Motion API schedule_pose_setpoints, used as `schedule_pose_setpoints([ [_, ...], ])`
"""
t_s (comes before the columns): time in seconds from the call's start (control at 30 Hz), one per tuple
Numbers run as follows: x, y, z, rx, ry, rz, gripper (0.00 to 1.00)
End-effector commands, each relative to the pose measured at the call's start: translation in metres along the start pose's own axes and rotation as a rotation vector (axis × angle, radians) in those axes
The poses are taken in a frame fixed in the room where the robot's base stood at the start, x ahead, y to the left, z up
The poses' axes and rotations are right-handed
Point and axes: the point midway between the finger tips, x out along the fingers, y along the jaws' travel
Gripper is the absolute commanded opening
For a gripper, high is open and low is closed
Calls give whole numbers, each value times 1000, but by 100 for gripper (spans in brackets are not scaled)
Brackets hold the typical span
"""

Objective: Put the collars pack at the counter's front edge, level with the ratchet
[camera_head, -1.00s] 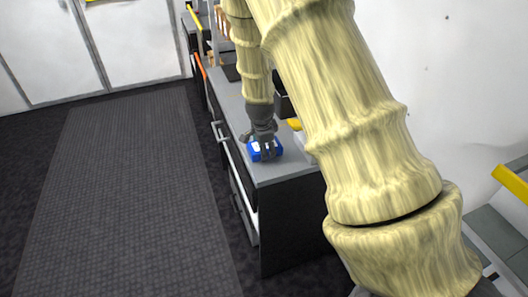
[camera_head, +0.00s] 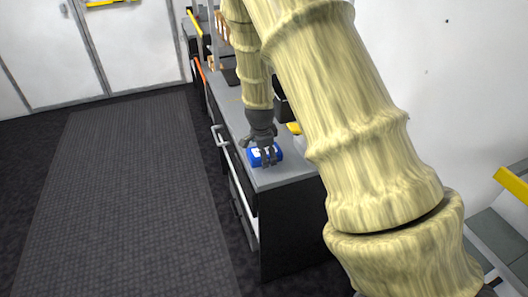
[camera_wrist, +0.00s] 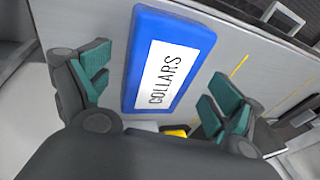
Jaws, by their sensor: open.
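The collars pack (camera_wrist: 182,32) is a blue block with a white label reading COLLARS. It lies on the grey counter (camera_wrist: 55,18) close to its front edge, in the wrist view. It also shows in the head view (camera_head: 279,155), near the counter's near end, partly covered by my gripper (camera_head: 262,156). My gripper, also in the wrist view (camera_wrist: 155,88), is open, with a teal-padded finger on either side of the pack, apart from it in that view. A yellow item (camera_head: 294,128) lies behind the pack; I cannot tell whether it is the ratchet.
A bar handle (camera_head: 221,136) runs along the cabinet front. A dark flat item (camera_head: 231,76) and shelving with boxes stand farther along the counter. The ribbed floor mat (camera_head: 130,190) to the left is clear. A thin yellow line (camera_wrist: 239,66) marks the counter.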

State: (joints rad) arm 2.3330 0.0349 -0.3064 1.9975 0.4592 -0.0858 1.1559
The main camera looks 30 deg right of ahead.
Motion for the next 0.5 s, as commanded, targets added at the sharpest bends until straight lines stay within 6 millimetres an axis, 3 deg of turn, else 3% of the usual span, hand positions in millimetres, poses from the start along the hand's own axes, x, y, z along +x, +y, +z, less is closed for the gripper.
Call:
schedule_pose_setpoints([
  [0.5,-70,-1,0,0,1,-3,93],
])
